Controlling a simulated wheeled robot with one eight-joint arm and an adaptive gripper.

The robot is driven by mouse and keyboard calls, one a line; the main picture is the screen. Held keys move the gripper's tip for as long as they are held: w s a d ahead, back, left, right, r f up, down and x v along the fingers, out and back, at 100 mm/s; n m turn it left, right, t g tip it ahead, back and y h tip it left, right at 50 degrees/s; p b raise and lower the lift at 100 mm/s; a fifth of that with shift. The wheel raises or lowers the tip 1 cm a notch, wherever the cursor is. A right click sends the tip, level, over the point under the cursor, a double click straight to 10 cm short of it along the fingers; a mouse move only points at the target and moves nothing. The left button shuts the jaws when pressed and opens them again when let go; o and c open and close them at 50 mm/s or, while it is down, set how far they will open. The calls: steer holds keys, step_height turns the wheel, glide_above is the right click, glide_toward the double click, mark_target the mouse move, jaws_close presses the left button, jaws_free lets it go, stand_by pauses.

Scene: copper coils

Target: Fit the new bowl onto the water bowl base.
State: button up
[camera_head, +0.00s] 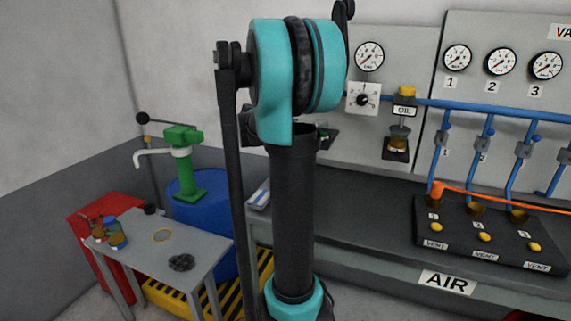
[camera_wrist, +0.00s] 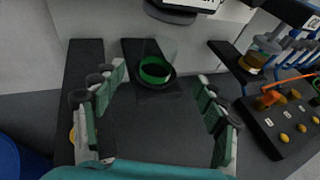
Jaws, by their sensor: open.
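The new bowl (camera_wrist: 155,71), clear with a green ring inside, shows in the wrist view on a dark stand on the bench. My gripper (camera_wrist: 162,78) is open and empty. Its fingers are spread left and right of the bowl in the picture, with visible gaps on both sides; how far the bowl lies beyond the fingertips is hard to tell. A dark round fitting (camera_wrist: 172,14) under a white label at the top edge looks like the water bowl base. In the head view my arm hides most of this area.
The oil unit (camera_head: 397,137) hangs to the right. The valve block (camera_head: 475,255) with yellow buttons and an orange hose (camera_head: 500,198) lies further right on the bench. A side table (camera_head: 205,243) with jars and a blue drum (camera_head: 215,215) stand at the left.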

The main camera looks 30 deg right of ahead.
steer(key=s+a+f+m+y, duration=0.7)
steer(key=s+a+f+m, duration=0.3)
steer(key=s+a+f, duration=0.3)
steer(key=s+a+f+m+y, duration=0.6)
steer(key=s+a+f+m, duration=0.5)
steer(key=a+f, duration=0.4)
steer(key=s+a, duration=0.1)
steer(key=a, duration=0.4)
steer(key=shift+s+a+f+m+y, duration=0.15)
steer(key=shift+s+f+m+y, duration=0.15)
steer(key=shift+s+f+y, duration=0.1)
